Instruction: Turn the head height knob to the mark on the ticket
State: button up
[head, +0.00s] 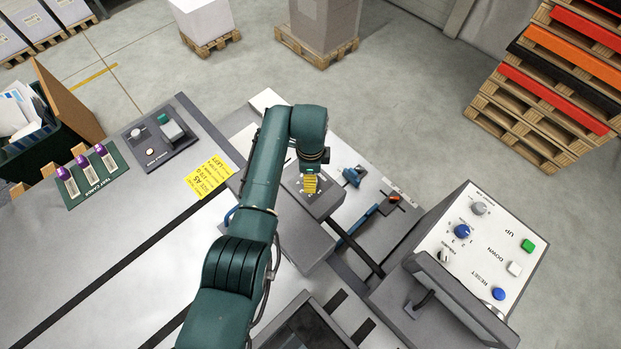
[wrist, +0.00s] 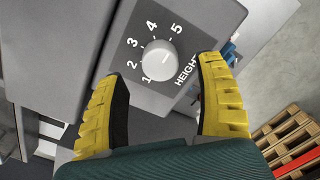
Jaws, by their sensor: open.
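The head height knob (wrist: 156,63) is a round, light grey dial on a dark plate marked 1 to 5 and HEIGHT, on top of a grey box in the wrist view. A white line on it seems to point near 1, but I cannot tell for sure. My gripper (wrist: 165,95) has two yellow fingers, open and empty, one on either side below the knob and apart from it. In the head view my gripper (head: 310,184) is over the grey box (head: 327,203) and hides the knob. The yellow ticket (head: 208,177) lies on the table left of my arm; its writing is too small to read surely.
A control panel (head: 480,250) with knobs and UP, DOWN and RESET buttons stands at the right. Test cards (head: 93,175) and a small switch box (head: 158,135) are at the left.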

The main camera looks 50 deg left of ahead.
notch_tip(320, 180, up, 8)
dwell(0.6)
